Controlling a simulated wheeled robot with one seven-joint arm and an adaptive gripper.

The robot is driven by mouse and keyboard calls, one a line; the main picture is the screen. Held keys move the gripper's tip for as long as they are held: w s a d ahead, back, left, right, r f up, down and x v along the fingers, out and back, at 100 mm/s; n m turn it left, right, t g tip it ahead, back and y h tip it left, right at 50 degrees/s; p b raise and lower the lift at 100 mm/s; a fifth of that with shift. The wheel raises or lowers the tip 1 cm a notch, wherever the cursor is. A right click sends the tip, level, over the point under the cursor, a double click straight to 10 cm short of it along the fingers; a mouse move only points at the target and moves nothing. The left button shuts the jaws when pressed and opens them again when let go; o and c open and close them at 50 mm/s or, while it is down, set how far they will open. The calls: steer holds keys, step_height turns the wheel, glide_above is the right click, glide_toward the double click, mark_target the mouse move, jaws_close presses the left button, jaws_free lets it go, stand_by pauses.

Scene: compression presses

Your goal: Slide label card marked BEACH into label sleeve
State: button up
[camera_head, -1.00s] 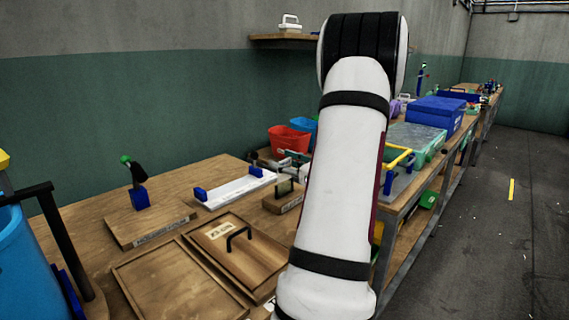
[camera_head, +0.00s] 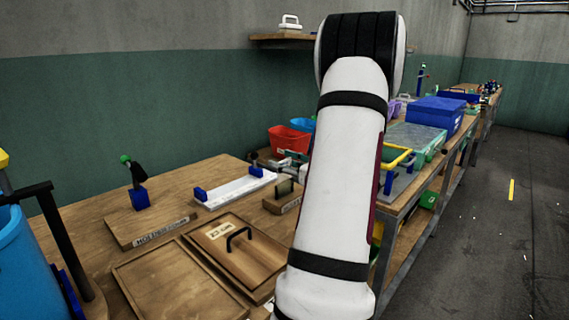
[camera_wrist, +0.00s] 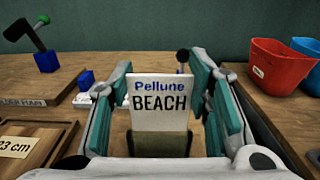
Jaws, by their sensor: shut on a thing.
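The white label card (camera_wrist: 160,103), printed "Pellune BEACH", stands upright and facing me in the wrist view. My gripper (camera_wrist: 160,100) is shut on it, with a teal-padded finger at each side edge. Below the card's lower edge is a dull olive-brown panel (camera_wrist: 160,146); I cannot tell whether it is the label sleeve. In the head view, a small wooden block with a label strip carries an upright greenish plate (camera_head: 285,188), which may be the sleeve, partly behind my arm.
A lidded wooden box (camera_head: 240,252) with a black handle, a wooden tray (camera_head: 170,285), a block with a green-knobbed lever (camera_head: 150,228) and a white rail (camera_head: 236,190) share the bench. A red bin (camera_head: 288,139) and blue bin (camera_head: 303,125) stand behind.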

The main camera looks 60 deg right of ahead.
mark_target(285, 176)
steer(key=shift+f+b, duration=1.5)
steer(key=shift+f, duration=0.6)
steer(key=o, duration=0.8)
steer(key=shift+o, duration=0.2)
steer(key=v, duration=1.2)
steer(key=shift+s+r, duration=0.1)
